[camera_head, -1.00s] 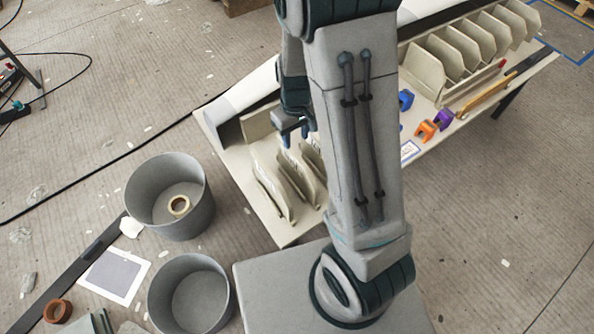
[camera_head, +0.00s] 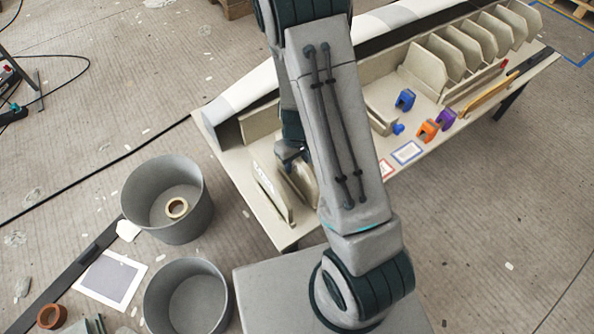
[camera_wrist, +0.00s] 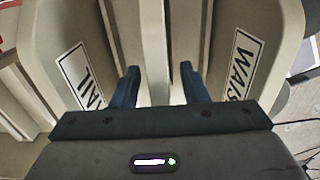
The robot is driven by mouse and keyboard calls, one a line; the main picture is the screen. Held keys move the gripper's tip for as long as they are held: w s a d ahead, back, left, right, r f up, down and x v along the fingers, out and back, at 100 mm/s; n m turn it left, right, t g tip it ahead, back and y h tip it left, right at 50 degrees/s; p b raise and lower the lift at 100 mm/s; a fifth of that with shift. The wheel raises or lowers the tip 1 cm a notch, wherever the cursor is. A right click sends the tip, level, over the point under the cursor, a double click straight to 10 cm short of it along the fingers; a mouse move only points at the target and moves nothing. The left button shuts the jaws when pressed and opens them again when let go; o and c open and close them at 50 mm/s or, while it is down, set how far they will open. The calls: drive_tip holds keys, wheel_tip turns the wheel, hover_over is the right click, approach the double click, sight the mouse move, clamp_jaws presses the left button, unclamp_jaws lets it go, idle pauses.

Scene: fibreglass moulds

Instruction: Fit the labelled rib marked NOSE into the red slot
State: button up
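My gripper (camera_head: 290,155) is low over the loose cream ribs at the left end of the table. In the wrist view its two dark blue fingers (camera_wrist: 160,85) are apart, on either side of a middle rib (camera_wrist: 153,40) seen nearly edge-on. That rib's label is hidden. A rib to the left (camera_wrist: 75,45) has a label reading partly "AIL"; a rib to the right (camera_wrist: 262,40) reads partly "WAIS". I cannot make out a NOSE label.
The mould with several upright ribs (camera_head: 465,52) fills the table's right end. Two grey tubs (camera_head: 188,300) stand on the floor at left.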

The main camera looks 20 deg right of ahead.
clamp_jaws()
drive_tip(key=shift+r, duration=0.15)
